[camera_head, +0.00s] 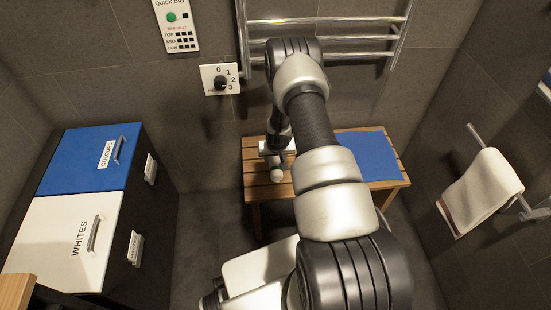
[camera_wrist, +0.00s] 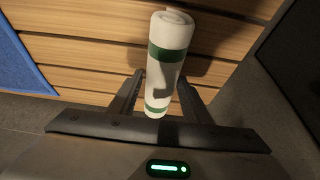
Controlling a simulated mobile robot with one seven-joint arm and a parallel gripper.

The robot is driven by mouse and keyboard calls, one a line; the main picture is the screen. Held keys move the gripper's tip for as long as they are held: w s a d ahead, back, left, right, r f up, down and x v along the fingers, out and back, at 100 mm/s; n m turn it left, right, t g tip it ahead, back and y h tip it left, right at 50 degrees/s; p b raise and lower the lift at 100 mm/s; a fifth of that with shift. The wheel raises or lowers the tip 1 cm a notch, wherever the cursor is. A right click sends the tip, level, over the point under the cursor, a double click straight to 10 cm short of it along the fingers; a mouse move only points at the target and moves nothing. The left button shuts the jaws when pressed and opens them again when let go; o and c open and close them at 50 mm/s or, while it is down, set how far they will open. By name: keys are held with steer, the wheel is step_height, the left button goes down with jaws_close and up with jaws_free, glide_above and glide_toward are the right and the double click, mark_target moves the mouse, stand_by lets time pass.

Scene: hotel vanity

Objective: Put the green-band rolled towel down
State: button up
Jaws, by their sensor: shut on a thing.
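The rolled towel (camera_wrist: 165,68) is white with green bands near both ends. My gripper (camera_wrist: 160,92) is shut on it in the wrist view, one finger on each side. In the head view the towel's pale end (camera_head: 276,175) shows below my gripper (camera_head: 276,157), over the left part of the slatted wooden bench (camera_head: 262,191). The bench slats also fill the back of the wrist view (camera_wrist: 90,52). A shadow falls on the slats beside the towel. I cannot tell whether the towel touches the bench.
A blue mat (camera_head: 370,155) covers the bench's right part. A chrome towel rail (camera_head: 350,42) and a dial switch (camera_head: 220,82) are on the back wall. Blue and white laundry bins (camera_head: 75,235) stand left. A towel (camera_head: 482,190) hangs on the right wall bar.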

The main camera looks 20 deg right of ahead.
steer(key=shift+f, duration=0.2)
steer(key=o, duration=1.1)
steer(key=shift+r, duration=0.15)
